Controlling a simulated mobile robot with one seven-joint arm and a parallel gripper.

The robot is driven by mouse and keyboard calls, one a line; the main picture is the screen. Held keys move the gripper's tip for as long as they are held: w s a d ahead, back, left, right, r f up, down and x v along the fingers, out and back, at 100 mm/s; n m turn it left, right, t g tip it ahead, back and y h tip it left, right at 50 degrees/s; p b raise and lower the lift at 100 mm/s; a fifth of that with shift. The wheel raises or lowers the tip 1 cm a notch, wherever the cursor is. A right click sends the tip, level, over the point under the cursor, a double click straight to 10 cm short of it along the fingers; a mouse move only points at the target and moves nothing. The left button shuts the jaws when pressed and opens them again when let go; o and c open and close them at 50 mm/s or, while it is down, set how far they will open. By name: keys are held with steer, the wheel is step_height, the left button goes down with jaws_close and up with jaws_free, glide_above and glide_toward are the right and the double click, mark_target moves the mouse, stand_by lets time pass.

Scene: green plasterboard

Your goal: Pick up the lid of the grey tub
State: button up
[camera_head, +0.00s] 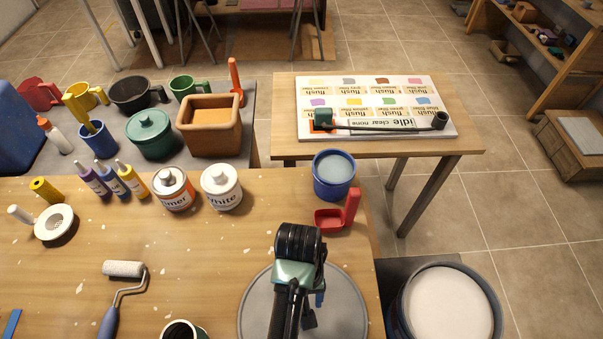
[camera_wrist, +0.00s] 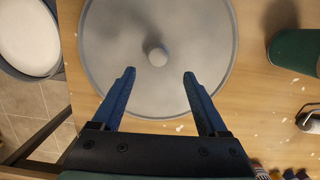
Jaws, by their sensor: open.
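The grey round lid (camera_head: 345,308) lies flat at the front right of the wooden table, partly hidden by my arm in the head view. In the wrist view the lid (camera_wrist: 205,35) shows a small round knob (camera_wrist: 157,55) at its middle. My gripper (camera_wrist: 159,73) is open and empty above the lid. In the wrist view its two blue fingers point toward the knob, with their tips to either side just below it. A large grey tub (camera_head: 398,309) with a pale white round surface inside stands right of the table; it also shows at the wrist view's left (camera_wrist: 61,50).
A blue pot (camera_head: 334,190) and a red scoop (camera_head: 330,219) stand behind the lid. Paint tins (camera_head: 221,192), a roller (camera_head: 123,269) and a dark-topped cup (camera_head: 185,331) are to the left. A green container (camera_wrist: 293,50) is right of the lid in the wrist view.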

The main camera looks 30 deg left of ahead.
steer(key=shift+s+d+f+p, duration=0.15)
steer(key=shift+d+f+p, duration=0.1)
steer(key=shift+f, duration=0.9)
steer(key=shift+s+d+f+p, duration=0.1)
steer(key=shift+s+f+p, duration=0.1)
steer(key=shift+f, duration=0.9)
steer(key=shift+s+d+f+p, duration=0.1)
steer(key=shift+d+f+p, duration=0.15)
steer(key=shift+f, duration=0.9)
steer(key=shift+a, duration=0.1)
jaws_close()
